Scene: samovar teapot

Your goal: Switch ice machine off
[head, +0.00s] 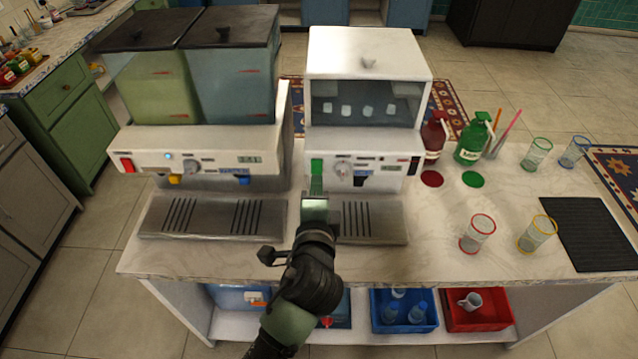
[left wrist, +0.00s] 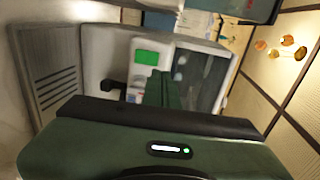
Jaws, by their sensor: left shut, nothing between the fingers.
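The ice machine (head: 367,95) is a white box with a window showing ice cubes, standing on the counter. Its green switch (head: 317,166) is at the left end of its front panel. The switch also shows as a green rectangle in the left wrist view (left wrist: 147,57). My left gripper (head: 316,186) is shut and empty, its fingertips just below and in front of the switch. I cannot tell whether they touch it. The shut green fingers (left wrist: 160,88) also show in the left wrist view, pointing at the machine's front. My right gripper is not in view.
A drink dispenser (head: 205,150) with two tanks and a red switch stands left of the ice machine. Red (head: 433,142) and green bottles (head: 473,140), several glasses and a black mat (head: 590,234) are on the right. Blue (head: 403,312) and red crates (head: 476,310) sit below.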

